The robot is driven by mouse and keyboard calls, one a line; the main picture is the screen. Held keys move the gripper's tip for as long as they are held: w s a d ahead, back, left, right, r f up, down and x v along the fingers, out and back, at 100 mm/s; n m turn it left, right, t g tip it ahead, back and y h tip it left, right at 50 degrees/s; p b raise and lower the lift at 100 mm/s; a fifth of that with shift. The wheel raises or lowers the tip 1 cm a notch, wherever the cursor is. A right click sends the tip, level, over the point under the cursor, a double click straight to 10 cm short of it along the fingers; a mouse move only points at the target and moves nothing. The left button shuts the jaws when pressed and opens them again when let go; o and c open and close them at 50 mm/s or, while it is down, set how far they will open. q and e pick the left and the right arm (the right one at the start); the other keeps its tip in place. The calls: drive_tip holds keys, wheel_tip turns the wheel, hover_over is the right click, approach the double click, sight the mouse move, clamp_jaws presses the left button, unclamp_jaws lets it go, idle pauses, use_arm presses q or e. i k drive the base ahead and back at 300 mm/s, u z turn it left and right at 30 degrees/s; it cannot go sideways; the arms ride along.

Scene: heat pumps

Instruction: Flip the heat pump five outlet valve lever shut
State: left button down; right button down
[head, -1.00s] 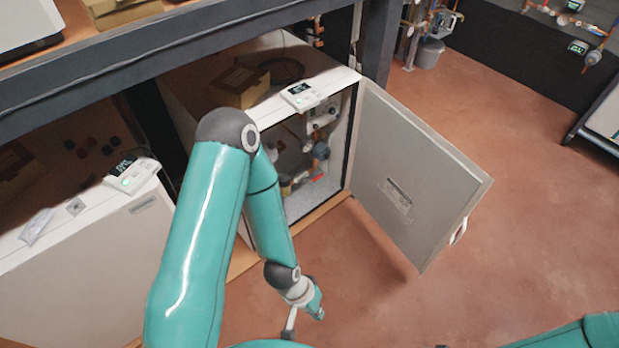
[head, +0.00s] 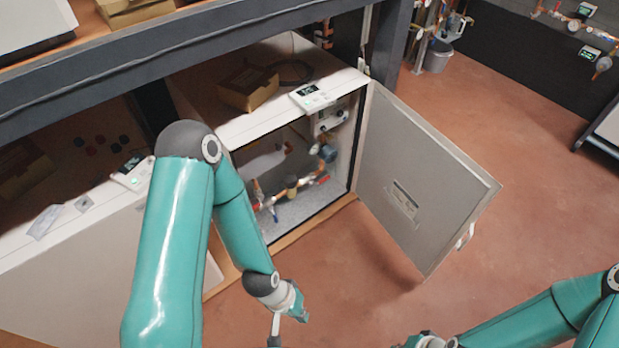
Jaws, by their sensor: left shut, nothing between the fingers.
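An open white heat pump cabinet (head: 240,133) stands under the bench, with copper pipework inside. A red valve lever (head: 323,181) sits at the right end of the low pipe. A blue lever (head: 274,214) hangs at its left end. I cannot read which is the outlet valve or the unit's number. My left gripper (head: 274,332) is shut and empty at the bottom edge, in front of and below the cabinet, well apart from the levers. My right arm reaches in from the right; its gripper is cut off by the bottom edge.
The cabinet's grey door (head: 415,185) is swung open to the right, over the floor. A controller (head: 312,97) and a cardboard box (head: 248,90) are on top. A closed white unit (head: 75,270) stands at left. The red floor (head: 520,200) is clear.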

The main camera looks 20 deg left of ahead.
sight(323, 180)
drive_tip(key=z, duration=0.05)
drive_tip(key=i, duration=1)
drive_tip(key=u, duration=0.05)
